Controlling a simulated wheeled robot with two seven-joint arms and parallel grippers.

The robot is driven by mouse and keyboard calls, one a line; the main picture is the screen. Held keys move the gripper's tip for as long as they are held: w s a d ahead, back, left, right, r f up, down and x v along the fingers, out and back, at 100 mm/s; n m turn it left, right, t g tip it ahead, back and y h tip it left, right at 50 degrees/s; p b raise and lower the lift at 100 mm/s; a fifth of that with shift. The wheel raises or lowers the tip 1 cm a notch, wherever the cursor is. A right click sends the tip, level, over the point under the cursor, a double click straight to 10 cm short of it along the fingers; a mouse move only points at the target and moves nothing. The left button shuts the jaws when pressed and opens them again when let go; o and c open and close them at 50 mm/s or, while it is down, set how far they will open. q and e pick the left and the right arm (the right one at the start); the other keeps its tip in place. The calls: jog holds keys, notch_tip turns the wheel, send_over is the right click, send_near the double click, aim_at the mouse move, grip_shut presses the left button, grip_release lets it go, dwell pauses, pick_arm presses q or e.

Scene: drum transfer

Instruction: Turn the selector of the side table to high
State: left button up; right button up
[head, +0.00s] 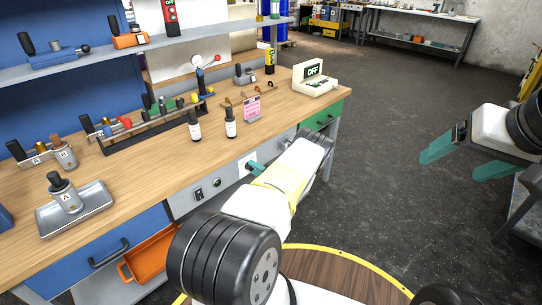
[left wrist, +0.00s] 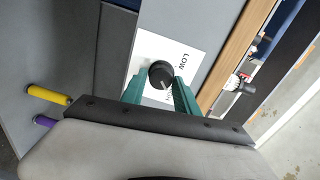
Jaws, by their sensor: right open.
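The selector (left wrist: 161,74) is a round black knob on a white plate in the left wrist view. The word LOW shows beside it; a second label is mostly covered by a finger. I cannot tell clearly where the knob points. My left gripper (left wrist: 158,93) has its teal fingers apart, one on each side of the knob; firm contact is not visible. In the head view, my left gripper (head: 253,168) is at the front panel of the side table (head: 170,165), and the knob is hidden there. My right gripper (head: 466,160) is open and empty over the floor.
Two dark bottles (head: 230,122) and a pink card (head: 252,108) stand on the tabletop. A white box reading OFF (head: 314,80) is at its far right corner.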

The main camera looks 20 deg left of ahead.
pick_arm(q)
jog(key=shift+o, duration=1.1)
jog(key=v, duration=0.7)
jog(key=shift+d, duration=0.4)
jog(key=shift+s, duration=0.15)
